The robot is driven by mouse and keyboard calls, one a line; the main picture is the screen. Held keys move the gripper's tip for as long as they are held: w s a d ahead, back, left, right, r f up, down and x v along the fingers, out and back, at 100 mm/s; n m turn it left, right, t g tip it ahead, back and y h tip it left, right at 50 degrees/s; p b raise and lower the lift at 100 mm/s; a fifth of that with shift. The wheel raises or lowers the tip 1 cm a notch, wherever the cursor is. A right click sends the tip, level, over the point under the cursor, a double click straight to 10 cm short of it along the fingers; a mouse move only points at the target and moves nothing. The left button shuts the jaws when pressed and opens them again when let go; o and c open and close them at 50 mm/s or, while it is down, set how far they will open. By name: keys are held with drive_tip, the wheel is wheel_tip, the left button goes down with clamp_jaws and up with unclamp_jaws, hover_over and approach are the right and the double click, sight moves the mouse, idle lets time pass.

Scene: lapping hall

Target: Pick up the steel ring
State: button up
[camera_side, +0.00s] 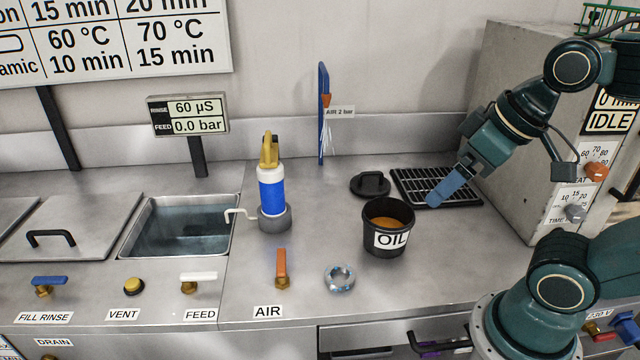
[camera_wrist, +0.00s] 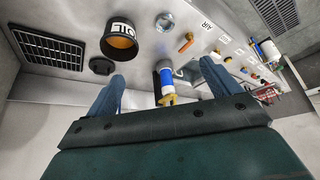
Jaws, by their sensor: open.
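The steel ring (camera_side: 340,278) lies flat on the steel counter near its front edge, in front of the oil pot and right of the orange AIR lever. In the wrist view the ring (camera_wrist: 165,22) shows small at the top, right of the oil pot. My gripper (camera_side: 437,197) is up at the right in the side view, above and behind the oil pot and near the black grate. In the wrist view its two blue fingers (camera_wrist: 160,88) stand wide apart with nothing between them. The gripper is well away from the ring.
The black oil pot (camera_side: 388,243) stands open between my gripper and the ring. A black lid (camera_side: 370,184) and a grate (camera_side: 459,199) lie behind it. A blue-and-white cylinder (camera_side: 271,196) stands left, beside an open water basin (camera_side: 184,245). The counter right of the ring is clear.

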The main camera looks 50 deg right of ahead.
drive_tip(key=w+d+f+m+g+y, duration=0.2)
drive_tip(key=w+f+m+g+y, duration=0.1)
drive_tip(key=w+f+m, duration=1.4)
drive_tip(key=m+g, duration=0.1)
drive_tip(key=m, duration=0.4)
drive_tip(key=shift+d+f+m, duration=0.2)
drive_tip(key=shift+f+m, duration=0.1)
drive_tip(key=shift+f, duration=0.1)
approach(338, 280)
drive_tip(key=shift+w+a+f, duration=0.15)
drive_tip(key=shift+w+f, duration=0.05)
drive_tip(key=shift+f, duration=0.4)
drive_tip(key=shift+x, duration=2.6)
